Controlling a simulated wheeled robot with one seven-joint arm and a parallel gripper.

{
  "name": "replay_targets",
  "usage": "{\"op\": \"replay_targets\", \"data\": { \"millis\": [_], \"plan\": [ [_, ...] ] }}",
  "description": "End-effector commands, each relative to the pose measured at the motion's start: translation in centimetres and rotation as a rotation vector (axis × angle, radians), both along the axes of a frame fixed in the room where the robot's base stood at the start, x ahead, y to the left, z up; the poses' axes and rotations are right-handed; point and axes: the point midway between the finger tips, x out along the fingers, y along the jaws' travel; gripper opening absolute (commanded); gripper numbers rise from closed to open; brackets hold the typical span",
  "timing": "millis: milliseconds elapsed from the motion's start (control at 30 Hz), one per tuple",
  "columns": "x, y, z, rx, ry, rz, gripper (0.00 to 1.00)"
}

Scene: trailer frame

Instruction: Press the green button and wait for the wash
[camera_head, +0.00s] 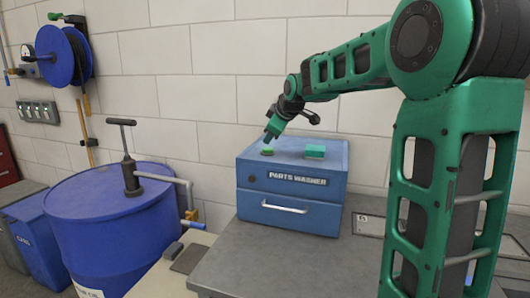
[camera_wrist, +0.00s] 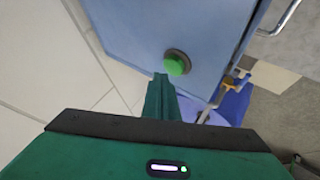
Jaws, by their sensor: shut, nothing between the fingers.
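The blue parts washer (camera_head: 290,217) stands on a grey bench against the wall, with a silver handle on its front. My gripper (camera_head: 268,138) is shut and empty, pointing down just above the button. In the wrist view the round green button (camera_wrist: 176,65) sits in a dark ring, just beyond the fingertips of my gripper (camera_wrist: 161,77). A small gap seems to show between them; contact cannot be told for sure.
A blue drum (camera_head: 105,225) with a hand pump (camera_head: 128,160) stands left of the bench. A blue bin (camera_head: 42,240) is farther left. A blue hose reel (camera_head: 62,57) hangs on the wall. The grey bench top (camera_head: 270,262) is clear in front of the washer.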

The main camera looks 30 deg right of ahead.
Motion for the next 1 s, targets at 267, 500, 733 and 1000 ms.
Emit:
{"op": "replay_targets", "data": {
  "millis": [267,500,733,1000],
  "plan": [
    [-0.01,-0.01,-0.01,0.0,0.0,0.0,0.0],
    [0.0,-0.01,0.0,0.0,0.0,0.0,0.0],
    [-0.03,-0.02,-0.12,0.0,0.0,0.0,0.0],
    [-0.16,-0.1,-0.73,0.0,0.001,-0.001,0.0]
  ]
}}
